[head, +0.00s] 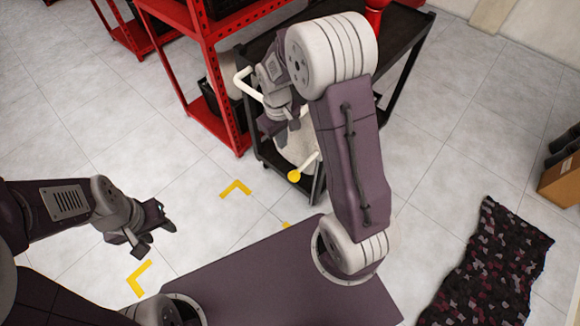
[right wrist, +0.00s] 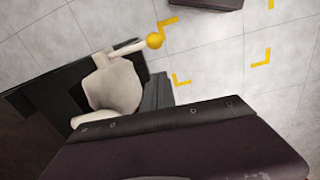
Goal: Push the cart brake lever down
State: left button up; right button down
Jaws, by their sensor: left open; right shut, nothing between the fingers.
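The cart brake lever (head: 308,164) is a white rod with a yellow ball (head: 293,176) on its end, sticking out low from the near end of the black cart (head: 262,150). The lever also shows in the right wrist view (right wrist: 128,48), with its ball (right wrist: 154,41) at the outer end. My right gripper (head: 280,136) is shut and empty, above the lever in the picture, and appears apart from the ball. Its fingers are partly lost against the dark cart. My left gripper (head: 155,240) is open and empty over bare floor at the left.
The cart has a white push handle (head: 243,82); a pale rounded object (right wrist: 112,85) sits beside the lever. A red shelf rack (head: 212,75) stands close left of the cart. Yellow floor marks (head: 236,188) lie on open tiles. A dark patterned rug (head: 490,265) lies right.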

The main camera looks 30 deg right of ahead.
jog(key=b, duration=0.2)
send_over(290, 173)
jog(key=w+a, duration=0.1)
jog(key=w, duration=0.2)
notch_tip(290, 173, down, 9)
jog(key=s+f, duration=0.1)
jog(key=s+d+f, duration=0.1)
jog(key=f, duration=0.1)
jog(key=shift+s+f, duration=0.15)
jog(key=shift+s, duration=0.15)
jog(key=f+b, duration=0.1)
jog(key=f, duration=0.1)
jog(key=f+b, duration=0.1)
jog(key=f, duration=0.1)
jog(key=f+b, duration=0.1)
jog(key=f, duration=0.2)
jog(key=shift+s+a, duration=0.15)
jog(key=shift+a, duration=0.2)
jog(key=shift+r, duration=0.1)
